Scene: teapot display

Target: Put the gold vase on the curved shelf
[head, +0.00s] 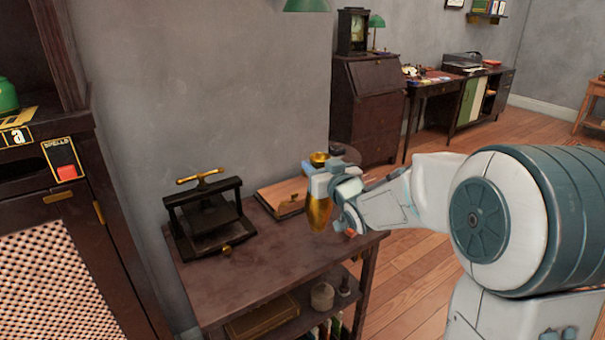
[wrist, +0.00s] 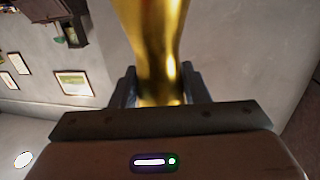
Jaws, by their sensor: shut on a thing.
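The gold vase (head: 319,213) is in my gripper (head: 322,180), above the right end of the brown table in the head view. Its rim shows above the fingers and its rounded body below them. In the wrist view the shiny gold vase (wrist: 158,45) stands between the two dark fingers of my gripper (wrist: 158,88), which are shut on it. Whether the vase's lower end touches anything on the table cannot be told. I cannot make out a curved shelf in either view.
The brown table (head: 290,262) bears a black press (head: 207,215) and a flat wooden box (head: 285,196). Its lower shelf holds a jar (head: 322,296) and books. A dark cabinet (head: 75,225) stands at left. Bare tabletop lies in front of the press.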

